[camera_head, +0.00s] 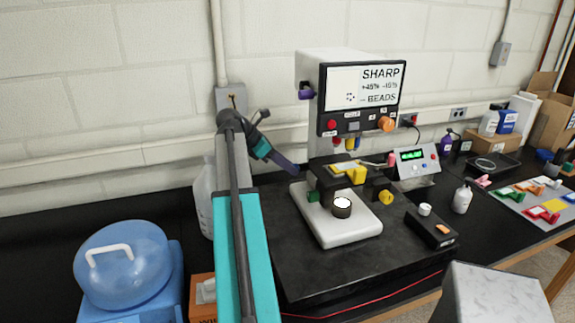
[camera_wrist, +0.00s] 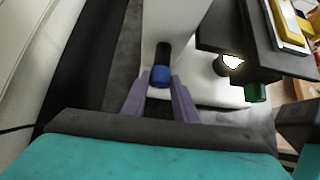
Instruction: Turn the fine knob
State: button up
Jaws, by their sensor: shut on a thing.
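A blue knob (camera_wrist: 160,76) with a black collar sticks out from the white side of the microscope in the wrist view. My gripper (camera_wrist: 158,84), with purple fingers, is closed around the blue knob's end, one finger on each side. In the head view my gripper (camera_head: 294,170) reaches the left side of the microscope; the blue knob is hidden there. No label on it is readable. The microscope's screen (camera_head: 361,88) reads SHARP, +45%, -15% and BEADS. The black stage (camera_head: 322,178) has a green knob (camera_wrist: 257,92) below it.
The white microscope foot (camera_head: 345,232) stands on the black bench. A purple knob (camera_head: 306,92) and an orange knob (camera_head: 386,124) are on the screen head. A black box (camera_head: 430,229) and a small bottle (camera_head: 462,199) are at right.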

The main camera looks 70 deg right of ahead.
jog(key=m+t+h, duration=0.1)
jog(key=m+t+h+b, duration=0.1)
jog(key=h, duration=0.1)
jog(key=s+m+h, duration=0.1)
jog(key=shift+a+f+t, duration=0.15)
jog(key=shift+a+t, duration=0.25)
jog(key=shift+w+h, duration=0.1)
jog(key=shift+h, duration=0.2)
dwell(0.3)
jog(key=o, duration=1.1)
jog(key=shift+c, duration=0.2)
jog(key=shift+b, duration=0.3)
jog(key=b+v, duration=0.2)
jog(key=v, duration=1.2)
